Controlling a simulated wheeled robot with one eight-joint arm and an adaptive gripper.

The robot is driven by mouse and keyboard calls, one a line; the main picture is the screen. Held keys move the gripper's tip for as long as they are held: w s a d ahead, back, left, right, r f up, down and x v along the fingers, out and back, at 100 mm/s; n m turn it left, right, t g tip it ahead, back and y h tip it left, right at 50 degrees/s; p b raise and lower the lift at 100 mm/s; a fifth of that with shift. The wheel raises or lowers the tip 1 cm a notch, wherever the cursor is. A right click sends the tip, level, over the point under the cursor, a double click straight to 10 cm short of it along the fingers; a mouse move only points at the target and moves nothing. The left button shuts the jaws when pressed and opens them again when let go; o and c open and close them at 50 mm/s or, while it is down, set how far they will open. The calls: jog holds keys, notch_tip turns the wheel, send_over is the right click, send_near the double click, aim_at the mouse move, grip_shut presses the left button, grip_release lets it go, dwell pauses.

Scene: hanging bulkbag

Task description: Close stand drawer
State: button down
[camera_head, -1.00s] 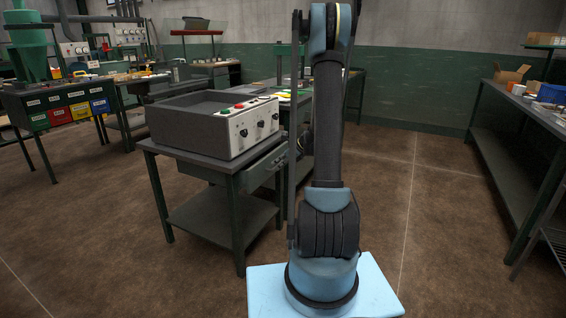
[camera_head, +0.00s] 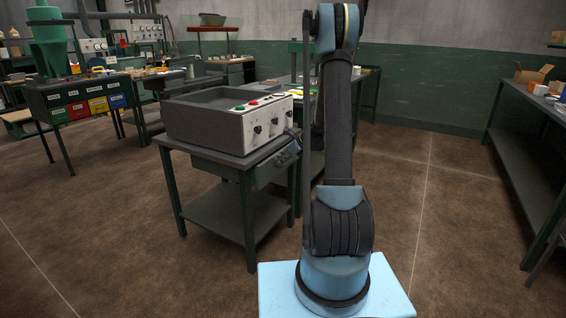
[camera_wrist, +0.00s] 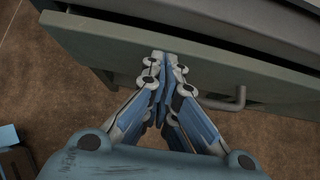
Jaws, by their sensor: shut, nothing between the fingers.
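The stand (camera_head: 225,208) is a dark green metal table with a lower shelf, left of my arm in the head view. Its drawer (camera_head: 272,170) is under the top on the right side, and its front stands out slightly from the frame. In the wrist view the green drawer front (camera_wrist: 110,52) crosses the picture, with a bar handle (camera_wrist: 233,100) to the right. My gripper (camera_wrist: 165,58) is shut and empty, its fingertips at the drawer front, left of the handle. I cannot tell for sure whether they touch. In the head view my arm mostly hides the gripper.
A grey control box (camera_head: 210,127) with knobs sits on the stand. A workbench (camera_head: 535,160) stands at the right, and a table with coloured bins (camera_head: 97,104) at the far left. The brown floor between is open.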

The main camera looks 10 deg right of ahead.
jog(key=shift+w+a, duration=0.2)
jog(key=shift+a, duration=0.15)
jog(key=shift+s+d, duration=0.35)
jog(key=shift+d, duration=0.1)
jog(key=w+d+f+v, duration=0.1)
jog(key=d+v, duration=0.1)
jog(key=v, duration=1.1)
jog(key=shift+w+a+r+x, duration=0.15)
jog(key=shift+a+r+x, duration=0.15)
jog(key=shift+x, duration=1.9)
jog(key=shift+w+a+r+x, duration=0.2)
jog(key=shift+a+r+x, duration=0.1)
jog(key=shift+x, duration=1.9)
jog(key=shift+w+a+r+x, duration=0.2)
jog(key=shift+r+x, duration=0.1)
jog(key=shift+x, duration=1.9)
